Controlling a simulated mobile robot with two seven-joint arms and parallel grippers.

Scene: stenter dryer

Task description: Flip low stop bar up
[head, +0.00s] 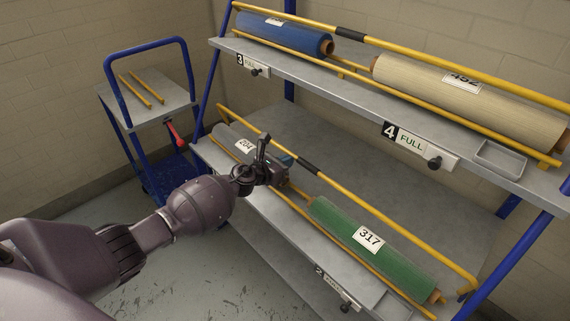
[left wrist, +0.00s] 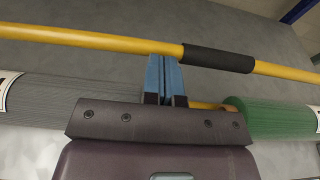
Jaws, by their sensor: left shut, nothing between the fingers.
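The low stop bar (head: 262,135) is a yellow rail with a black grip sleeve (head: 308,165). It runs along the lower shelf, past the grey roll 204 (head: 232,140) and the green roll 317 (head: 375,242). My left gripper (head: 284,160) is shut and empty beside the bar, left of the sleeve. In the left wrist view its blue fingertips (left wrist: 163,62) meet the bar's near edge (left wrist: 110,40) in the picture; I cannot tell whether they touch. The sleeve (left wrist: 218,58) is just right of them. My right gripper is not in view.
The upper shelf holds a blue roll (head: 285,35) and a cream roll (head: 470,97) behind another yellow bar (head: 425,57). A cart (head: 150,100) with two yellow rods stands at the left. The floor (head: 190,265) in front of the rack is clear.

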